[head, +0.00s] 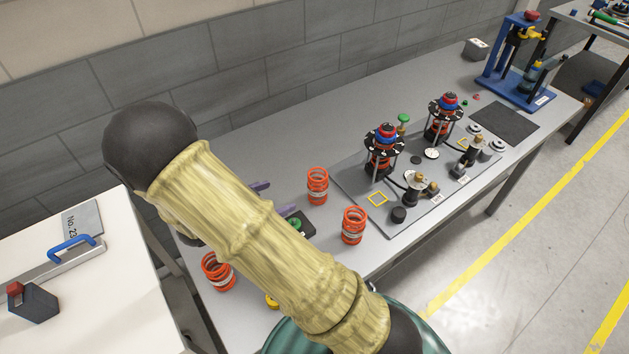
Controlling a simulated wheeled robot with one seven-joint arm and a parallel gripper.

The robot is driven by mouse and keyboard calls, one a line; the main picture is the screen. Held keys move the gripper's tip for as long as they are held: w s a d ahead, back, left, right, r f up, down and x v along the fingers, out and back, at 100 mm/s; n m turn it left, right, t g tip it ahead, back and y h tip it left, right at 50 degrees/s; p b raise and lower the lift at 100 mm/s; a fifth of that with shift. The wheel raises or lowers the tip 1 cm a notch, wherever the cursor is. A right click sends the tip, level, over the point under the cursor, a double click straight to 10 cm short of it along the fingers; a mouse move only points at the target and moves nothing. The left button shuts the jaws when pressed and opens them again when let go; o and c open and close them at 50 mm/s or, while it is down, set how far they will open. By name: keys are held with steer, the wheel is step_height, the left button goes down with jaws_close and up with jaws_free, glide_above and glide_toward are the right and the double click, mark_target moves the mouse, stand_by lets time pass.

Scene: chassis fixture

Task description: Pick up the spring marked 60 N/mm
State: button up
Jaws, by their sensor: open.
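Three orange coil springs stand on the grey bench. One spring (317,186) is at the back, one spring (354,226) is nearer the front edge, and one spring (218,271) is at the lower left, partly behind my arm. Each has pale bands, but no marking is readable, so I cannot tell which is 60 N/mm. My gripper (276,198) is mostly hidden behind my arm. Two purple-grey fingertips show apart, left of the back spring, with no spring between them.
A grey fixture plate (345,183) carries two strut assemblies (381,152) (443,118) and small metal parts. A green part (295,224) on a dark base sits near my arm. A blue press (515,62) stands at the far end. A white table (110,310) is at left.

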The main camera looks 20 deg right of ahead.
mark_target(310, 184)
steer(key=shift+s, duration=0.15)
steer(key=p+x, duration=0.2)
steer(key=x, duration=0.9)
steer(key=shift+d+f, duration=0.1)
steer(key=shift+d, duration=0.15)
steer(key=shift+w+d+f, duration=0.15)
steer(key=shift+w+d, duration=0.05)
steer(key=shift+w, duration=0.05)
steer(key=shift+p+x, duration=1.3)
steer(key=shift+x, duration=1.3)
steer(key=shift+f, duration=0.2)
steer(key=shift+a, duration=0.1)
steer(key=c, duration=1.3)
